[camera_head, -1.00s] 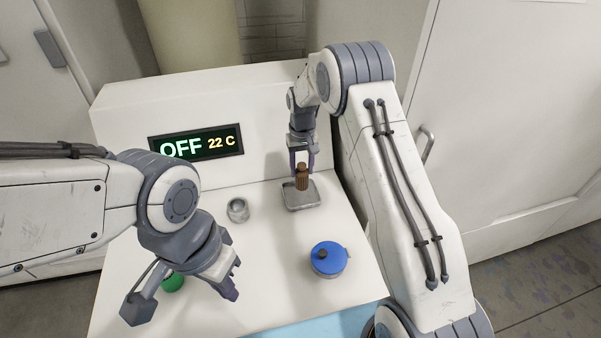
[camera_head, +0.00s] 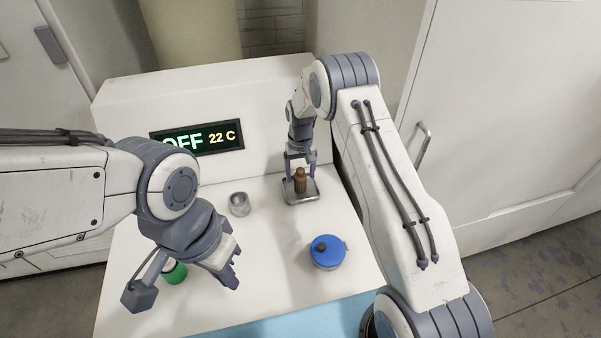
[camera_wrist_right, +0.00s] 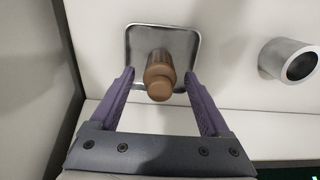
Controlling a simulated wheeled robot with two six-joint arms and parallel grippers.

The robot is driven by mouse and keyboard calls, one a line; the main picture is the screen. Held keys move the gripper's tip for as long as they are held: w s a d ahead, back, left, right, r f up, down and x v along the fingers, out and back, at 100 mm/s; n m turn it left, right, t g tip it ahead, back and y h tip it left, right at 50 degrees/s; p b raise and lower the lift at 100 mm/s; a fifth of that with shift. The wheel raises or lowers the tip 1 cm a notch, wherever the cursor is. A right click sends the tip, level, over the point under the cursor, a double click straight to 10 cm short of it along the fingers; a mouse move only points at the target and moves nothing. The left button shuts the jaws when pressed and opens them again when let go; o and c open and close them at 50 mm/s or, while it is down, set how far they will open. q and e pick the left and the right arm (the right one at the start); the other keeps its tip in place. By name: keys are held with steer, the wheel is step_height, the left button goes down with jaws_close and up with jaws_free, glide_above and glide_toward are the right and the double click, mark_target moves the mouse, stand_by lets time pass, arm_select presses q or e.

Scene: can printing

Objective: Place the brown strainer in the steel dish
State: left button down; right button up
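The brown strainer (camera_head: 300,183) stands upright in the square steel dish (camera_head: 313,197) at the back right of the white work surface. My right gripper (camera_head: 300,176) is above the dish with one finger on each side of the strainer. In the right wrist view its fingers (camera_wrist_right: 159,76) are spread, with gaps to the strainer (camera_wrist_right: 159,82); the dish (camera_wrist_right: 185,48) lies behind it. My left gripper (camera_head: 230,274) hangs empty over the front left of the surface; its fingers are too small and overlapped to judge their gap.
A grey metal cup (camera_head: 240,204) stands left of the dish and also shows in the right wrist view (camera_wrist_right: 288,60). A blue round lidded pot (camera_head: 328,252) stands in front. A green object (camera_head: 175,273) is partly behind my left gripper. A display (camera_head: 200,138) reads OFF, 22 C.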

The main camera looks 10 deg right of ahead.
steer(key=shift+r, duration=0.25)
step_height(320, 180, up, 11)
steer(key=b, duration=0.5)
steer(key=s+a+r+n, duration=0.1)
steer(key=s+a+r, duration=0.4)
steer(key=s+a, duration=0.1)
steer(key=s+a+r+n, duration=0.3)
steer(key=s+a, duration=0.3)
steer(key=s, duration=0.5)
steer(key=s+f+n+y, duration=0.1)
steer(key=s+n, duration=0.2)
steer(key=s, duration=1.8)
steer(key=shift+s+d+f, duration=0.2)
steer(key=shift+d, duration=0.05)
steer(key=shift+f, duration=0.15)
